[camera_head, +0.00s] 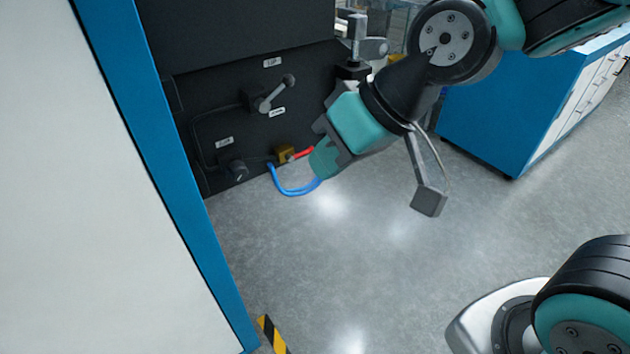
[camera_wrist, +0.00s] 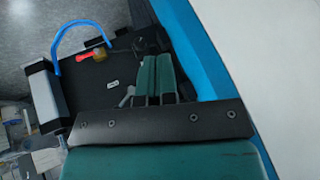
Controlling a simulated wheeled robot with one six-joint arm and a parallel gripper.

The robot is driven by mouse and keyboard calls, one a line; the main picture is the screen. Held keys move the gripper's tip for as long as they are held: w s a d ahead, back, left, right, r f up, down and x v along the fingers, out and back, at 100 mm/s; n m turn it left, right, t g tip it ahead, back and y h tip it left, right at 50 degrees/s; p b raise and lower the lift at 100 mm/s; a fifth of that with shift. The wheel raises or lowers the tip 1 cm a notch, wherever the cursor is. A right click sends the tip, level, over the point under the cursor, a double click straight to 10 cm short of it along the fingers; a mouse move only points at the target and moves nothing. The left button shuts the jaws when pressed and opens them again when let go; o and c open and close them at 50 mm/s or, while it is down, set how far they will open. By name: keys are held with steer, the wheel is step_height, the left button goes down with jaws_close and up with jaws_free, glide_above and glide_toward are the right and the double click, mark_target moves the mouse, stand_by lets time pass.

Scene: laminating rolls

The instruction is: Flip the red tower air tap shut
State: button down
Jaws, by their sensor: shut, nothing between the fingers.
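The red tap handle (camera_head: 302,153) sticks out sideways from a small brass valve body (camera_head: 285,154) low on a black machine panel. In the wrist view the red handle (camera_wrist: 84,57) and brass body (camera_wrist: 99,55) show left of my fingers. My gripper (camera_head: 323,163) is shut and empty. In the head view its teal fingertips overlap the handle's right end, and I cannot tell whether they touch. In the wrist view my closed fingers (camera_wrist: 157,60) appear apart from the tap. A blue hose (camera_head: 292,193) loops below the tap, partly behind my gripper.
A grey lever (camera_head: 275,94) and a dark knob (camera_head: 237,170) sit on the same panel (camera_head: 215,95). A blue-edged white machine side (camera_head: 100,170) stands at left. A blue cabinet (camera_head: 510,110) stands at right. The grey floor (camera_head: 330,270) between is clear.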

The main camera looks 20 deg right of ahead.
steer(key=w+f+m+t+b, duration=0.2)
steer(key=w+f+t+b, duration=0.2)
steer(key=w+f+b, duration=0.45)
steer(key=m+t+b, duration=0.4)
steer(key=t+b, duration=0.7)
steer(key=b, duration=0.8)
glide_toward(301, 154)
step_height(301, 154, down, 2)
steer(key=s+a, duration=0.3)
steer(key=d+f+m+t+h+b, duration=0.3)
steer(key=d+f+t+h+b, duration=0.1)
steer(key=b, duration=0.4)
step_height(301, 154, down, 3)
steer(key=shift+s+r+t, duration=0.25)
steer(key=shift+s+t, duration=0.15)
steer(key=shift+t, duration=0.5)
steer(key=shift+r, duration=0.1)
steer(key=d+p+x, duration=0.1)
steer(key=p+x, duration=0.3)
steer(key=x, duration=1)
steer(key=shift+a, duration=0.45)
steer(key=shift+w+n+b, duration=0.1)
steer(key=shift+n+b, duration=0.3)
steer(key=shift+b, duration=0.2)
